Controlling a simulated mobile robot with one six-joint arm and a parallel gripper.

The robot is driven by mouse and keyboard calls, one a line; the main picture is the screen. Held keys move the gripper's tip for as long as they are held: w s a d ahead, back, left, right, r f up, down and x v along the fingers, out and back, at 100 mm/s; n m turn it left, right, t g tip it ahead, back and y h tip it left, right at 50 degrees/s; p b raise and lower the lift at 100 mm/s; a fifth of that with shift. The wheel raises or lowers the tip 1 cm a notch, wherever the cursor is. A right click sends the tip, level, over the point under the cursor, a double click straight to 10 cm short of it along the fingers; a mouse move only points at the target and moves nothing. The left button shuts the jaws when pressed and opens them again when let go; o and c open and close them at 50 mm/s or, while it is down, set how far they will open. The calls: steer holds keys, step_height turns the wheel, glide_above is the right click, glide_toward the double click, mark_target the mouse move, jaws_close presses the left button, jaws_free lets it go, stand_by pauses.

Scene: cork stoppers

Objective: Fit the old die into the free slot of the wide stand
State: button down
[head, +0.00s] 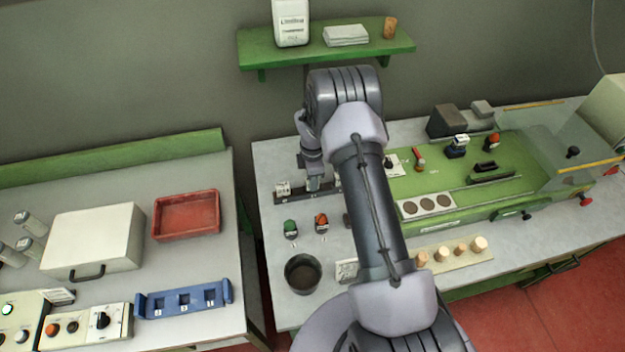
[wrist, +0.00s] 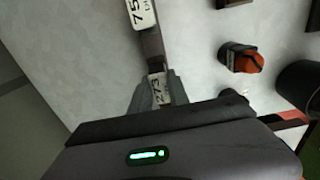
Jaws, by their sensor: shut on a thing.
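My gripper (wrist: 158,92) is shut on a small piece with a white label reading "273" (wrist: 160,88); I cannot tell for certain that it is the old die. A dark bar runs from it to a second white label beginning "75" (wrist: 143,12). In the head view my gripper (head: 313,185) points down at a low dark rack (head: 328,186) at the left of the middle bench, with a pale labelled block (head: 283,190) at its left end. My arm hides part of this rack. A blue stand (head: 150,305) with several dark square openings lies on the left bench.
A green-topped piece (head: 290,229) and an orange-topped piece (head: 321,222) stand in front of the rack. A dark round pot (head: 302,274) is nearer the front edge. A red tray (head: 187,214) and white case (head: 93,240) occupy the left bench; a gap separates the benches.

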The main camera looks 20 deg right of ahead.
steer(key=shift+f, duration=0.15)
steer(key=c, duration=1.2)
jaws_free()
steer(key=shift+o, duration=0.2)
step_height(320, 180, up, 18)
steer(key=p, duration=0.1)
steer(key=shift+f+p, duration=0.25)
steer(key=shift+p, duration=0.15)
steer(key=shift+f, duration=0.1)
